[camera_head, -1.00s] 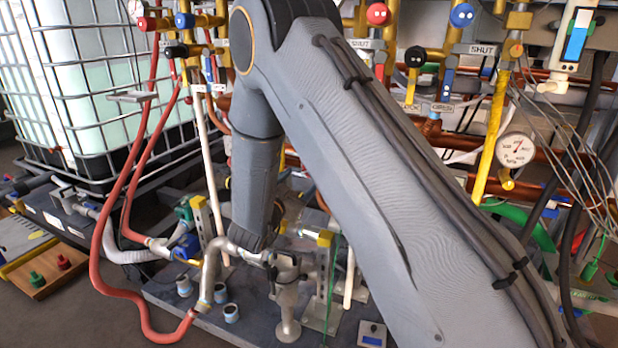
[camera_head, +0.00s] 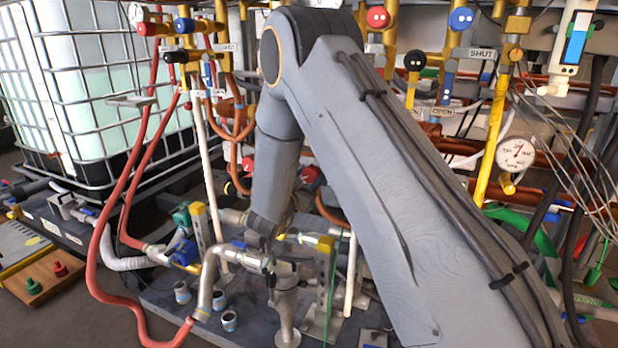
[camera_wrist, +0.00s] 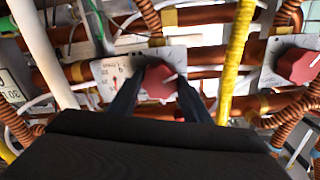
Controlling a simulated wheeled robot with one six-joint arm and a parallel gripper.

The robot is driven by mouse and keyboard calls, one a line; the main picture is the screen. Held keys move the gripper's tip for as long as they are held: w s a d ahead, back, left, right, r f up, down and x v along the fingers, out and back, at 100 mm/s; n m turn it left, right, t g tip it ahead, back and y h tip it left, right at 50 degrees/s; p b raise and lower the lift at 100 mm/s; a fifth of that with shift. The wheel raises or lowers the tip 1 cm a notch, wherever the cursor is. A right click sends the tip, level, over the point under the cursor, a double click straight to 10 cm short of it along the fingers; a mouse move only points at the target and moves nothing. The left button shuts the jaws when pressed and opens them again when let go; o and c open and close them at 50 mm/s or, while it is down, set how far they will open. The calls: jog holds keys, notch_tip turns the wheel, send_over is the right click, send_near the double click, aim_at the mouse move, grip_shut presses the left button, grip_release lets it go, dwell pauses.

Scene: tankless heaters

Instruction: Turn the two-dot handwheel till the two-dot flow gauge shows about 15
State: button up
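In the wrist view, a red handwheel (camera_wrist: 159,82) with a white mark sits on a pale plate under copper pipes. A small dial with a needle (camera_wrist: 115,82) is on the plate just left of it; its reading and any dots are too small to tell. My gripper (camera_wrist: 160,88) has its two dark fingers spread, one on each side of this handwheel; I cannot tell whether they touch it. A second red handwheel (camera_wrist: 298,66) sits on another plate at the right. In the head view my arm hides my gripper and the handwheel between its fingers.
A yellow pipe (camera_wrist: 237,60) runs close on the right of my gripper, and a white pipe (camera_wrist: 40,52) is on the left. In the head view, a round gauge (camera_head: 516,153) hangs at the right, and red hoses (camera_head: 112,235) loop at the left.

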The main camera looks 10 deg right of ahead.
jog(key=c, duration=0.4)
jog(key=shift+c, duration=0.2)
jog(key=n+p, duration=0.4)
jog(key=shift+r+n, duration=0.1)
jog(key=shift+n, duration=0.2)
jog(key=shift+a+n+p, duration=0.1)
jog(key=shift+n+p, duration=1.55)
jog(key=shift+n, duration=0.85)
jog(key=o, duration=1.1)
jog(key=shift+c, duration=0.2)
